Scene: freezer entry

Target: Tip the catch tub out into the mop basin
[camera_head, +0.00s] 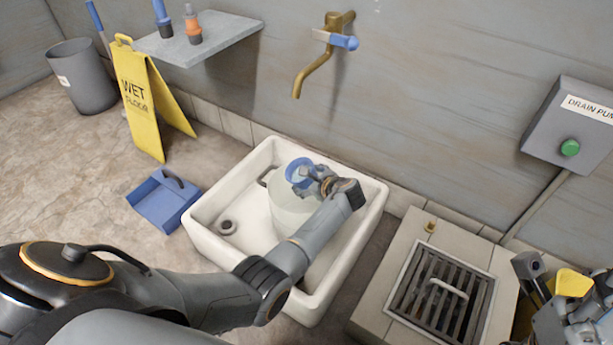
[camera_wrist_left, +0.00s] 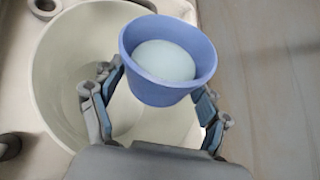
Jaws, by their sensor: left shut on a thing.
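The mop basin (camera_head: 228,190) is a white square sink on the floor below the brass tap. A large pale bucket (camera_head: 290,208) stands in it; its cream inside shows in the left wrist view (camera_wrist_left: 62,85). My left gripper (camera_head: 312,181) is shut on a small blue tub (camera_head: 296,166), held over the bucket. In the left wrist view the blue tub (camera_wrist_left: 140,84) sits between the fingers, its mouth visible and a pale blue-white round surface inside. I cannot tell its exact tilt. My right gripper (camera_head: 566,300) is partly cut off at the lower right, by a yellow thing (camera_head: 573,283).
A brass tap (camera_head: 312,75) with a blue lever is on the wall above the basin. A grated floor drain (camera_head: 440,290) lies right of it, below a drain pump box (camera_head: 575,125). A blue dustpan (camera_head: 163,203) and yellow wet-floor sign (camera_head: 140,95) stand left.

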